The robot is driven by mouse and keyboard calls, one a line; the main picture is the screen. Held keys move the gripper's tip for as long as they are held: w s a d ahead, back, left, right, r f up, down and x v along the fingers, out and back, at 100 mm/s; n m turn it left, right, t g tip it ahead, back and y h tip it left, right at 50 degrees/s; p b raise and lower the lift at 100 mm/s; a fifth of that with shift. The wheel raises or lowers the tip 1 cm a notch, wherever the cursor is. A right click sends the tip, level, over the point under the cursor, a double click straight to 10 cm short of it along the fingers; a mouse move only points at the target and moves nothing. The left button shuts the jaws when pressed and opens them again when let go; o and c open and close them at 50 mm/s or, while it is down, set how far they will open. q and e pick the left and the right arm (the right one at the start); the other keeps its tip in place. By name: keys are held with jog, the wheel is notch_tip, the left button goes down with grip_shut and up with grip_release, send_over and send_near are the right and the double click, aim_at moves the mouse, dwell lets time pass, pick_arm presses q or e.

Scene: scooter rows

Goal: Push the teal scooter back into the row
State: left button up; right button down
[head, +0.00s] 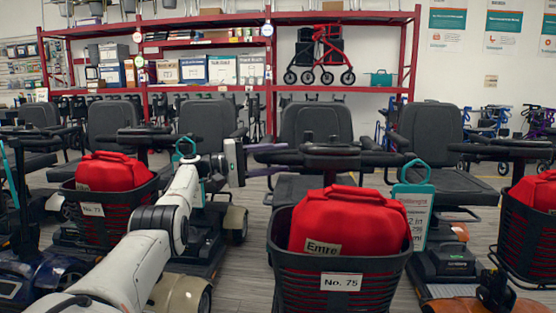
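A scooter with a black basket (335,285) marked No. 75 stands close in front of me. A red bag (345,222) labelled Emre sits in the basket. Its black handlebar (332,157) spans above, and its body is hidden below. No scooter body in view is clearly teal, so I cannot tell which one is the teal scooter. My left gripper (240,162) is raised at the left end of this handlebar, seen edge-on. Whether it touches the grip, and whether its fingers are open, I cannot tell. My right gripper is not in view.
Another scooter with a red bag (112,171) and basket (105,212) stands to the left. A third basket (526,240) is at the right edge. A teal-framed tag (413,212) hangs right of centre. Black seats line up behind, before red shelving (272,60). Narrow floor shows between scooters.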

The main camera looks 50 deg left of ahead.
pick_arm(q)
jog(key=shift+d, duration=0.1)
jog(key=p+v, duration=0.1)
jog(key=v, duration=0.9)
dwell(0.3)
